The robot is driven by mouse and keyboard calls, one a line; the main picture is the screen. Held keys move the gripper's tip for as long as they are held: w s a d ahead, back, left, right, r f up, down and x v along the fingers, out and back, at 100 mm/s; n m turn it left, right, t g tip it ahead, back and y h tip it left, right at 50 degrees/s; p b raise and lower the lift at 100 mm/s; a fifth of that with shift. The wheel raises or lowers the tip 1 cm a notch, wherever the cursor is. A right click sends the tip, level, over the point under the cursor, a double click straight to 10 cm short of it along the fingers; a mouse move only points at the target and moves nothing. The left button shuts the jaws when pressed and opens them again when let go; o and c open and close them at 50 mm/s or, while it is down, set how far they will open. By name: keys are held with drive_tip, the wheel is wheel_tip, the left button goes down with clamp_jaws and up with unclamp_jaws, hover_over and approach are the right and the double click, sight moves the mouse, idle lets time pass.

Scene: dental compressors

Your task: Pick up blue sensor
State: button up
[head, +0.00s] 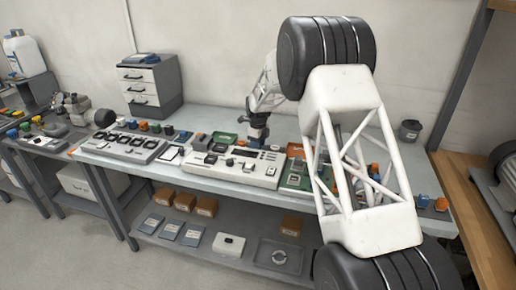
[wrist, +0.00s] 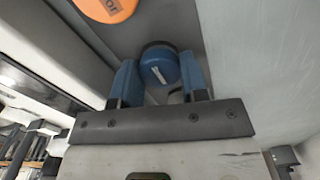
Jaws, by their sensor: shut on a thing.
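The blue sensor (wrist: 160,66) is a round blue piece with a small white label, in the upper middle of the wrist view. My gripper (wrist: 159,78) has its two blue fingers on either side of it and is shut on it. In the head view my gripper (head: 257,134) points down over the back middle of the bench, by the white and grey device panel (head: 232,168). The sensor cannot be told apart from the fingers there, and its lower part is hidden.
An orange round piece (wrist: 104,8) lies close by at upper left in the wrist view. The bench (head: 150,172) is crowded with panels, green boards (head: 296,175) and small coloured parts. A drawer cabinet (head: 150,85) stands behind at left, a dark cup (head: 410,131) at back right.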

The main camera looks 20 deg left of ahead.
wheel_tip(320, 180, up, 10)
idle(0.9)
idle(0.5)
drive_tip(key=s+a+r, duration=0.2)
drive_tip(key=s+a, duration=0.8)
drive_tip(key=a, duration=0.3)
drive_tip(key=shift+a, duration=0.2)
drive_tip(key=shift+f, duration=0.1)
drive_tip(key=shift+f, duration=2.5)
